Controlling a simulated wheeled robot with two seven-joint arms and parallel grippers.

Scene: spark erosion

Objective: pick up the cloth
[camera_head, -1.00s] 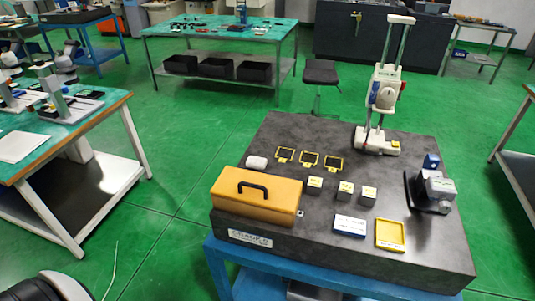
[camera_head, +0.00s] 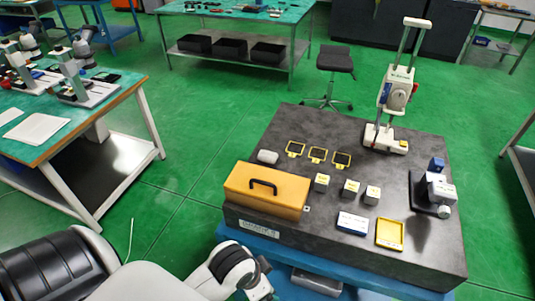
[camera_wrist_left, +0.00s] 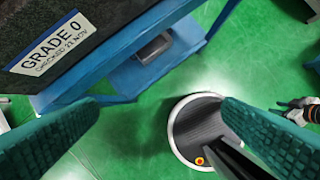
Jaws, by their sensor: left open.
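A small white bundle (camera_head: 268,157), which looks like the cloth, lies on the dark granite plate (camera_head: 290,125), behind the left end of the yellow-orange case. My left gripper (camera_head: 262,291) is at the bottom edge of the head view, in front of the plate and well away from the bundle. In the left wrist view the two green-padded fingers of my left gripper (camera_wrist_left: 160,105) stand wide apart with nothing between them. The bundle is not in that view. What looks like the end of my right arm (camera_wrist_left: 302,110) shows at its right edge; its jaws are unclear.
The yellow-orange case (camera_head: 263,190) with a black handle stands between the plate's front edge and the bundle. Three black-and-yellow frames (camera_head: 317,155), three small blocks (camera_head: 351,187), a yellow tray (camera_head: 389,233) and a white stand instrument (camera_head: 385,138) are on the plate. A workbench (camera_head: 75,120) stands left.

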